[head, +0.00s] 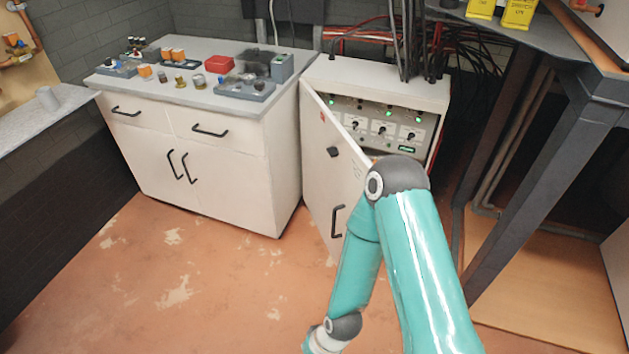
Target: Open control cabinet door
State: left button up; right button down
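The control cabinet (400,90) is a white box standing at the back, right of the middle. Its door (325,150) is partly open and swung out towards me, with its hinge side at the left. Through the gap a panel (383,128) with green lights and dark switches shows. My teal right arm reaches in from the lower right, in front of the door's free edge and the cabinet's lower part. Neither gripper shows in the head view.
A white cupboard (230,165) with a grey top (150,80) bearing several small fittings and a red box (219,64) stands left of the cabinet. A dark metal frame (540,160) stands at the right. Cables (408,40) run down onto the cabinet. Floor (190,270) is clear at front left.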

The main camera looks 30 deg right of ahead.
aim_at(332, 187)
jog(key=z, duration=1.55)
jog(key=i, duration=0.25)
jog(key=u, duration=4)
jog(key=k, duration=1.25)
jog(key=z, duration=2.6)
jog(key=k, duration=0.5)
